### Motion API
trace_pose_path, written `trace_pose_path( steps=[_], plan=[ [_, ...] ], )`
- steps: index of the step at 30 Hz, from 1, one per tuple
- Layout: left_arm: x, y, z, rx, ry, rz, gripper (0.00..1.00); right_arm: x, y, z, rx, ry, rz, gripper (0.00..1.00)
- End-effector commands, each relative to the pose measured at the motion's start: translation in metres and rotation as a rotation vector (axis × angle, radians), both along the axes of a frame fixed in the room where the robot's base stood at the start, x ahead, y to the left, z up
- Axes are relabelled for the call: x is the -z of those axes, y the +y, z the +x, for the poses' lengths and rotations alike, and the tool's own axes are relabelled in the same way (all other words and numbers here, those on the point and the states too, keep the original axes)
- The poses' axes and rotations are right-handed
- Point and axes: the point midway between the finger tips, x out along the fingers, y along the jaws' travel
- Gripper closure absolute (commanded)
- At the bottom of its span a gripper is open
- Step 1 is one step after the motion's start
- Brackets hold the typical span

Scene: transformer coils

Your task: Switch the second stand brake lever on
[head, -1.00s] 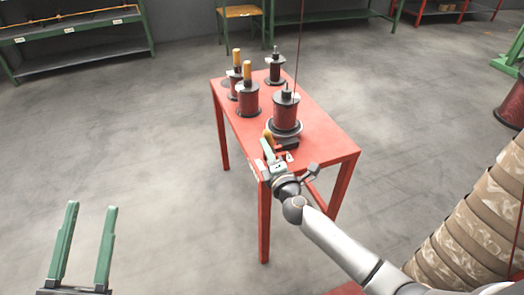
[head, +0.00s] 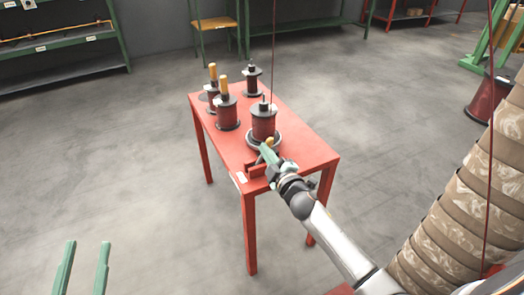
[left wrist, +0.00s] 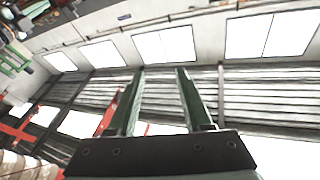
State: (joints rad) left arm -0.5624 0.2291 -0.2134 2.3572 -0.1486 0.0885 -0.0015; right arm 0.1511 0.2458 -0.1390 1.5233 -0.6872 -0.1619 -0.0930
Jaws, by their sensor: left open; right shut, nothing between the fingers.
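The front coil (head: 263,121) is dark red with dark flanges and stands upright on a round stand at the table's near end. A small orange knob (head: 270,141), which looks like the end of the brake lever, shows at the front of this stand. My right gripper (head: 265,152) is shut and empty, with its green fingers right beside the knob; whether they touch cannot be told. The lever's shaft is mostly hidden by the gripper. My left gripper (head: 84,268) is open and empty over the floor at lower left; its fingers also show in the left wrist view (left wrist: 160,98).
The red table (head: 295,133) carries several coils towards its far end, two with yellow tops (head: 224,83). A thin red cable (head: 274,50) hangs above the front coil. A large ribbed tan column (head: 450,210) stands at right. The floor left of the table is clear.

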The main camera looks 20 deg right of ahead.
Motion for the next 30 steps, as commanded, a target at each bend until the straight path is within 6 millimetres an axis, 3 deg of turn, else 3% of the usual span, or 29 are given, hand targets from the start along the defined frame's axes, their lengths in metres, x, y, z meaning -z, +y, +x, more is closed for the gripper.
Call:
trace_pose_path(
  steps=[9, 26, 30],
  plan=[
    [0.012, 0.000, 0.000, -0.004, 0.050, -0.001, 0.50, 0.001, -0.003, 0.000, 0.000, 0.002, 0.044, 1.00],
    [0.011, 0.000, 0.002, -0.006, 0.063, -0.005, 0.50, -0.002, -0.003, 0.001, -0.001, 0.001, 0.043, 1.00],
    [0.045, 0.002, 0.006, -0.026, 0.194, -0.005, 0.50, -0.008, -0.003, 0.003, -0.001, 0.001, 0.044, 1.00]
  ],
)
